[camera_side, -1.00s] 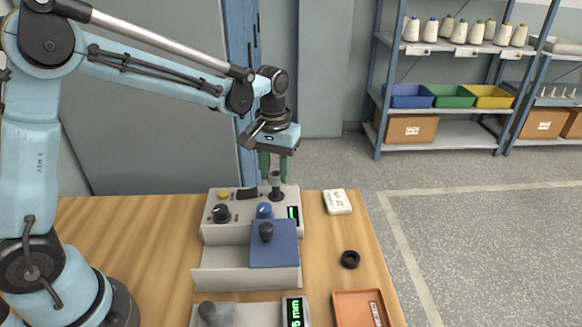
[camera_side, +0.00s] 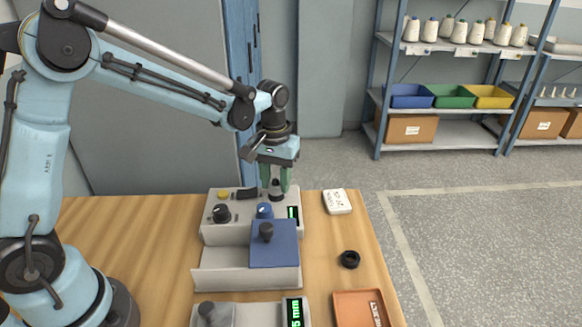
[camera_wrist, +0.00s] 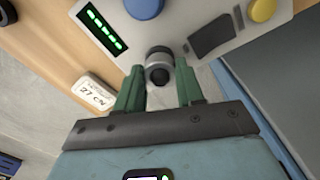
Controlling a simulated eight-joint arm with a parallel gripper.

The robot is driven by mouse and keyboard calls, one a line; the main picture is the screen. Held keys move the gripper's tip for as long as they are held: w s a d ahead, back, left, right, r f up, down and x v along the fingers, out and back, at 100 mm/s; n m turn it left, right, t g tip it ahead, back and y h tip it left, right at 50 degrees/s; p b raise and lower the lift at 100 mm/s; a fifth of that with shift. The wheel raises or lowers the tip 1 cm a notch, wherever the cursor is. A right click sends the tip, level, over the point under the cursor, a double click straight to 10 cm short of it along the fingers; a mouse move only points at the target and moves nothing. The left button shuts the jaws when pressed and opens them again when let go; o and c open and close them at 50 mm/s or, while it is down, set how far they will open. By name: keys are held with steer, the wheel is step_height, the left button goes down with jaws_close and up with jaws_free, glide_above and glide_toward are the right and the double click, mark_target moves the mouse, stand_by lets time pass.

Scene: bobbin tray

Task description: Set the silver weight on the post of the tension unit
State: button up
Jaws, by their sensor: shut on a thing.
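The tension unit is a grey console (camera_side: 235,235) on the wooden table, with its post at the back right. My gripper (camera_side: 275,187) points down over that post, its green fingers shut on the silver weight (camera_side: 276,184). In the wrist view the weight (camera_wrist: 158,61) is a small silver ring between my fingertips (camera_wrist: 159,72), with dark parts above and below it. The weight appears low at the post, in line with it. The post itself is mostly hidden, and I cannot tell whether the weight rests on its base.
A white labelled box (camera_side: 337,201), a black ring (camera_side: 350,259) and an orange tray (camera_side: 345,298) lie to the right.

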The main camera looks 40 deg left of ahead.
steer(key=shift+f, duration=0.45)
stand_by(0.4)
steer(key=o, duration=1.2)
step_height(320, 180, up, 12)
steer(key=s+m+t, duration=0.1)
steer(key=s+t, duration=0.1)
steer(key=s, duration=0.2)
steer(key=s+f+m+t, duration=0.1)
steer(key=s+m+t, duration=0.1)
steer(key=s, duration=0.3)
steer(key=s+a+f+m+t, duration=0.1)
steer(key=s+t, duration=0.2)
steer(key=s, duration=0.2)
steer(key=shift+f, duration=0.15)
